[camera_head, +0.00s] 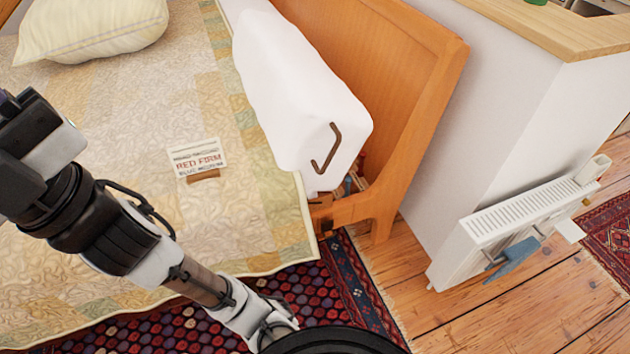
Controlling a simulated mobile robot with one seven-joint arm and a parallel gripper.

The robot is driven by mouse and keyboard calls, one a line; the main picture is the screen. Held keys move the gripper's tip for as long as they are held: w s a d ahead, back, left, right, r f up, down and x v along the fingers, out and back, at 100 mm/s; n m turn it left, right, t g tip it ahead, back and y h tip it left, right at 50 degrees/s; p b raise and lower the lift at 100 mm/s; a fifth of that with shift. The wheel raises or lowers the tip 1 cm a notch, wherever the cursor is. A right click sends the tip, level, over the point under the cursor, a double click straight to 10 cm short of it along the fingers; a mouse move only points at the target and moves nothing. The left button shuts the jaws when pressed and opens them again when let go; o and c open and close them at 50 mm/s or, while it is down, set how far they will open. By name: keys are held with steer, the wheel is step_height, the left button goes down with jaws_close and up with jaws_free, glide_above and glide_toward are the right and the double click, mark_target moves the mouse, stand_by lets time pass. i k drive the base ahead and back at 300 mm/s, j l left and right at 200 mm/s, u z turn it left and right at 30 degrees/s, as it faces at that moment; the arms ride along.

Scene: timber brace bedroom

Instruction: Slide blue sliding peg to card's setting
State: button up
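A white card (197,154) stands on the quilt in a small brown holder. Its middle line reads "RED FIRM" in larger red letters. The line below seems to begin with "BLUE" and may read "BLUE MEDIUM"; the top line is too small to read. Small red and blue bits (349,183) show in the gap of the wooden bed end (391,170), under the raised white block. I cannot tell whether one is the blue sliding peg. My arm reaches across the lower left and leaves the picture at the left edge; my gripper's fingertips do not show.
The white block (290,90) with a brown handle leans along the bed end. A cream pillow (92,30) lies on the quilt (110,115). A white radiator (530,208) with a blue item (513,261) is at right. Bare wooden floor (420,300) lies between.

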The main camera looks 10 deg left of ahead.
mark_target(348, 180)
steer(key=i+l, duration=0.25)
steer(key=i+l+z, duration=0.15)
steer(key=l, duration=0.3)
steer(key=i, duration=0.55)
